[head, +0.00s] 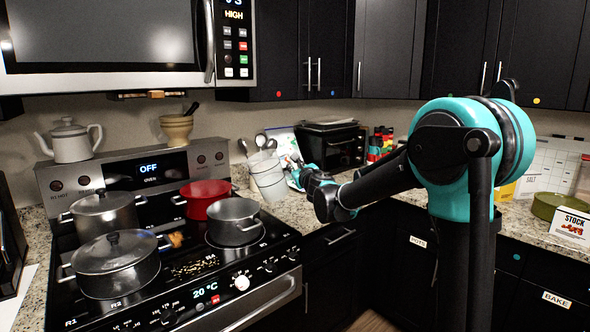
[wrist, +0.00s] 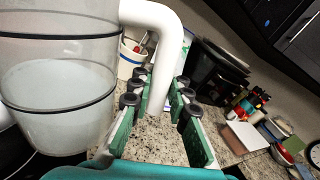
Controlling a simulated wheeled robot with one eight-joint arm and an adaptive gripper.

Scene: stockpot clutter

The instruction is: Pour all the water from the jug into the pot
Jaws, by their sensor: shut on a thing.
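The jug (head: 268,178) is translucent with dark rings and stands over the counter's edge just right of the stove. In the wrist view the jug (wrist: 60,95) fills the left side, with a pale water level about halfway up. My gripper (head: 298,172) is at the jug's right side. In the wrist view its green-padded fingers (wrist: 160,105) are shut on the white handle. The jug looks about upright. On the stove are a grey pot (head: 234,222) at the right, a red pot (head: 205,200) behind it, and two lidded steel pots, at front left (head: 115,268) and back left (head: 103,215).
A black toaster oven (head: 331,146) and spice bottles (head: 380,143) are behind my arm. The microwave (head: 110,40) overhangs the stove.

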